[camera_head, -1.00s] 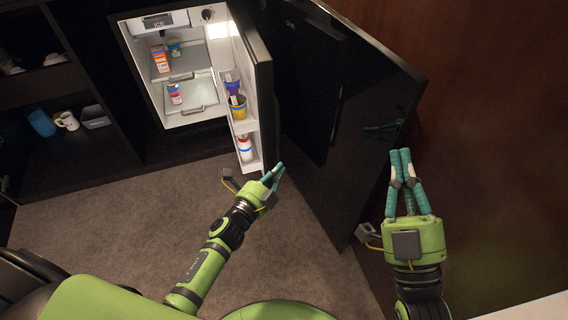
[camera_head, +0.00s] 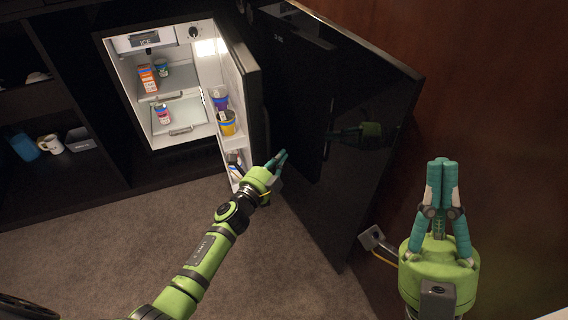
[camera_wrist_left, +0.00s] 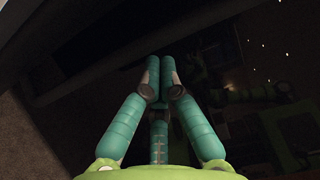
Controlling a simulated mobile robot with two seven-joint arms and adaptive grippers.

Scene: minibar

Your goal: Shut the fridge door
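The fridge door (camera_head: 259,95) stands open, its white shelved inner side facing left and its dark outer side facing right. The lit fridge (camera_head: 166,92) is open to its left. My left gripper (camera_head: 281,156) is shut and empty, beside the door's lower outer edge; its hand partly hides the lower door shelf. I cannot tell whether it touches the door. In the left wrist view its fingertips (camera_wrist_left: 160,64) meet in front of a dark surface. My right gripper (camera_head: 442,166) is shut and empty at the right, apart from the fridge door.
A large glossy black panel (camera_head: 345,115) stands open to the right of the fridge door, with a dark gap between. A mug (camera_head: 50,144) sits on a shelf at left. Carpet (camera_head: 110,245) is clear in front.

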